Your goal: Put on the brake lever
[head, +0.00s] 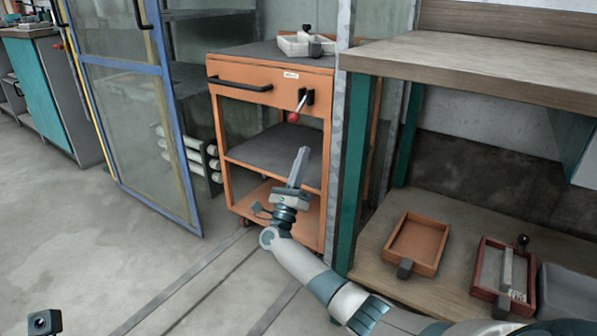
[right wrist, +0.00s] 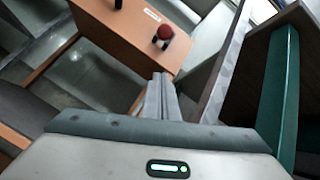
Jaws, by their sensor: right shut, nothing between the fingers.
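The brake lever (head: 301,104) is a short metal rod with a red knob at its lower end, on a black mount on the front of the orange cart (head: 240,70). The rod slants down to the left. In the right wrist view the red knob (right wrist: 165,32) shows just beyond my fingertips. My right gripper (head: 302,152) is shut and empty, pointing up in front of the cart, below the knob in the picture and apart from it. Its shut fingers also show in the right wrist view (right wrist: 160,95).
A grey tray (head: 300,44) sits on the cart's top. A metal post and a workbench (head: 480,70) with green legs stand close at right. An orange tray (head: 417,243) and a red tray (head: 478,280) lie on its lower shelf. A blue-framed door (head: 130,100) stands at left.

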